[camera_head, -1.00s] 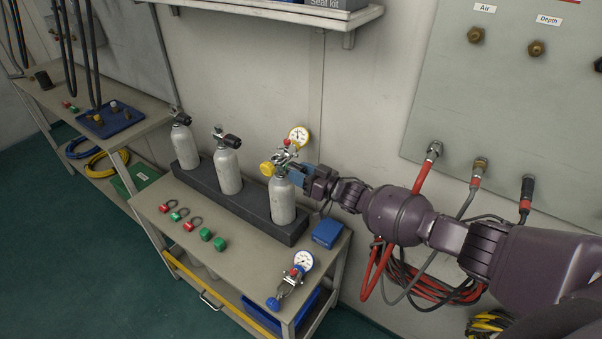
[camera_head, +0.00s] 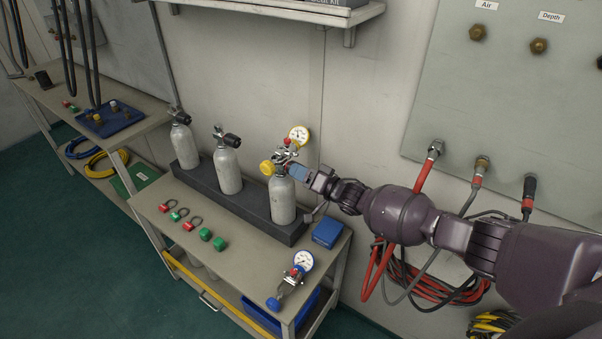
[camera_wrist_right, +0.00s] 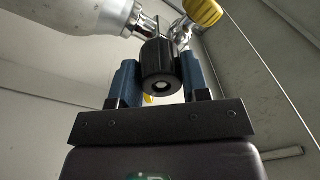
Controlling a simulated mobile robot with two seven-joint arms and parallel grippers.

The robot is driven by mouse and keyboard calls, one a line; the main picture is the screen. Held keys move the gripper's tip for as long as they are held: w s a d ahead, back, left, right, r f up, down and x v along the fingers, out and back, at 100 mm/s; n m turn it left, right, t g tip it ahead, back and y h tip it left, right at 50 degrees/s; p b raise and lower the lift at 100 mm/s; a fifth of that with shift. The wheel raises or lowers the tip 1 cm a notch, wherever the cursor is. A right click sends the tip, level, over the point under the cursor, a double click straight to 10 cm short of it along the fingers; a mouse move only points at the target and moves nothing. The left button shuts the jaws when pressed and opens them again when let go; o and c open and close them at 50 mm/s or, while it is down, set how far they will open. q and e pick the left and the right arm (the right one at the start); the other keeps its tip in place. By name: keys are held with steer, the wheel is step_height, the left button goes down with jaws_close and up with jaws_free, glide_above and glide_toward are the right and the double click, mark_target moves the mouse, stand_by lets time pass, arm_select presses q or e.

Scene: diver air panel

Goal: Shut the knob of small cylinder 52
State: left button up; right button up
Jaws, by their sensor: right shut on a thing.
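Three grey cylinders stand in a row in a dark block; no number can be read on them. The rightmost cylinder (camera_head: 283,203) has a regulator with a yellow knob (camera_head: 267,168) and a gauge (camera_head: 298,135) at its valve. My right gripper (camera_head: 297,172) reaches this valve from the right. In the right wrist view its blue fingers (camera_wrist_right: 160,82) are shut on the black knob (camera_wrist_right: 161,62), one on each side. The cylinder (camera_wrist_right: 85,16) and yellow knob (camera_wrist_right: 203,11) also show there. The head view hides the black knob behind the fingers. My left gripper is not in view.
The left cylinder (camera_head: 184,146) and middle cylinder (camera_head: 228,170) have black knobs. A second regulator with a gauge (camera_head: 303,261) lies on the bench front. A blue box (camera_head: 327,233) sits below my right wrist. Hoses (camera_head: 425,285) hang on the wall behind my arm.

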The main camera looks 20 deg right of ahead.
stand_by(0.4)
steer(key=o, duration=0.9)
steer(key=v, duration=1)
steer(key=shift+s+d, duration=0.3)
